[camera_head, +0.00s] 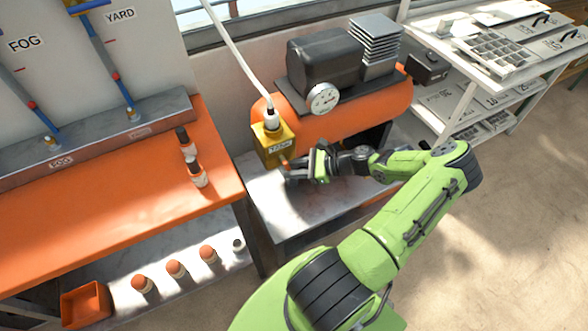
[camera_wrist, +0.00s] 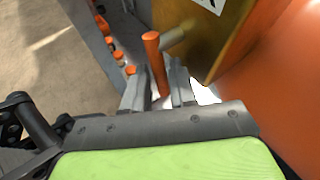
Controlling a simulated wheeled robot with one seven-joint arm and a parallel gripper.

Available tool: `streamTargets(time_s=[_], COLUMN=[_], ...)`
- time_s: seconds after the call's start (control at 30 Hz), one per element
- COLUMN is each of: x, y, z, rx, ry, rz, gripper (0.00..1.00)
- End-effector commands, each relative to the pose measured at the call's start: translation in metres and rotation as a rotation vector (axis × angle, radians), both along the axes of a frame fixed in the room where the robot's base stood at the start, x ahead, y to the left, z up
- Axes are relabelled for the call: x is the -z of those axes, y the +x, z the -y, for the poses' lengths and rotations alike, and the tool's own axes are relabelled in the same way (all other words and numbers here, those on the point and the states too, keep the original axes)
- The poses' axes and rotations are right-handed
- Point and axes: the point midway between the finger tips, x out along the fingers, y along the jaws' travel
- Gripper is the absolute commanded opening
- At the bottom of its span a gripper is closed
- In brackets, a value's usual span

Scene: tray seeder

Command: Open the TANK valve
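The TANK valve is a yellow block (camera_head: 273,143) with a TANK label, at the left end of the orange tank. Its orange lever (camera_head: 284,160) is small in the head view. In the wrist view the lever (camera_wrist: 153,55) stands upright and slightly tilted, joined to a stub on the yellow block (camera_wrist: 215,42). My gripper (camera_head: 288,171) is at the lever, just in front of the block. In the wrist view my gripper (camera_wrist: 160,84) has its fingers apart, one on each side of the lever's lower part. Narrow gaps seem to show; contact is hard to tell.
The orange tank (camera_head: 385,103) carries a dark compressor and a gauge (camera_head: 323,99). An orange bench (camera_head: 120,215) with two small bottles is on the left. A white shelf (camera_head: 480,75) with trays stands at the right. Open floor (camera_head: 510,220) lies at the lower right.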

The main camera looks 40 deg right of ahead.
Motion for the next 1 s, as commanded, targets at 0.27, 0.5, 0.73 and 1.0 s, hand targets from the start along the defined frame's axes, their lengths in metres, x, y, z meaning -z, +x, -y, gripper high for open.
streamTargets(time_s=[0.27, 0.5, 0.73, 1.0], x=[-0.0006, 0.0004, 0.0048, 0.0041], y=[-0.0002, 0.0003, 0.0021, 0.0018], z=[0.0002, -0.0003, -0.0059, -0.0074], rx=[0.0, 0.002, 0.002, -0.001], ry=[0.0, 0.03, 0.225, 0.27], rz=[0.0, 0.008, 0.067, 0.079], gripper=[0.03, 0.0, 0.0, 0.0])
